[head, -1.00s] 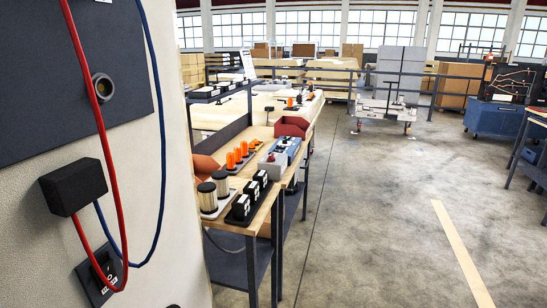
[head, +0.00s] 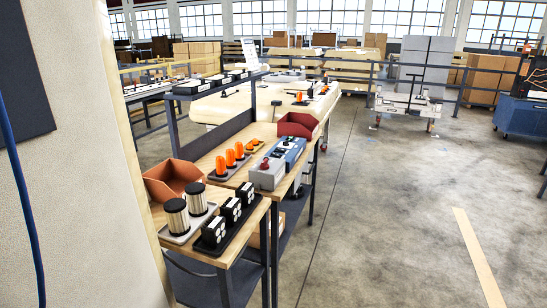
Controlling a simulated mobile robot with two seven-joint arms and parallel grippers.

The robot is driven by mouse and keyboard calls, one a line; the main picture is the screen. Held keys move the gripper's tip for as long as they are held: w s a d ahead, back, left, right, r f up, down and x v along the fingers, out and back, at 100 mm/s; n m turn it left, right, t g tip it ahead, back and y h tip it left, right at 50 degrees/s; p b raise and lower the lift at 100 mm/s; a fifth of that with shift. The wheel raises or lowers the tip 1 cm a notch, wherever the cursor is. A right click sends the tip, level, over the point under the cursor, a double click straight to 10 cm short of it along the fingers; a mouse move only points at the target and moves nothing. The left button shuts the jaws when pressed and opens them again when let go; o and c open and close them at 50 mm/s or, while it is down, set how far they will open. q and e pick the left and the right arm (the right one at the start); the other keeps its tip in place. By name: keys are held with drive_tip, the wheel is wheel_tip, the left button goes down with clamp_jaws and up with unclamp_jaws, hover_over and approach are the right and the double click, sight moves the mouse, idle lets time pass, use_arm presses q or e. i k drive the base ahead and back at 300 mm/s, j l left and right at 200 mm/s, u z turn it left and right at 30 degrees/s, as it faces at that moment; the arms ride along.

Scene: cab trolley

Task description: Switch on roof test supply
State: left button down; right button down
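Neither of my grippers is in the head view. A blue-and-grey box (head: 279,160) with small dark and red parts on top sits on the wooden-topped trolley (head: 238,178) ahead. I cannot tell from its markings whether it is the roof test supply, or whether any switch on it is on or off. A blue cable (head: 22,200) hangs down the pale panel (head: 90,150) at the left edge, below a dark plate (head: 22,75).
The trolley also bears orange beacons (head: 231,157), ribbed cylinders (head: 177,216), black blocks (head: 213,231), an orange-brown bin (head: 172,179) and a dark red bin (head: 296,125). Concrete floor (head: 390,220) to its right is clear, with a yellow strip (head: 477,258).

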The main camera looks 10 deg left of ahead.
sight(264, 165)
drive_tip(key=i+l+u, duration=0.45)
drive_tip(key=i+l, duration=1.35)
drive_tip(key=l, duration=0.1)
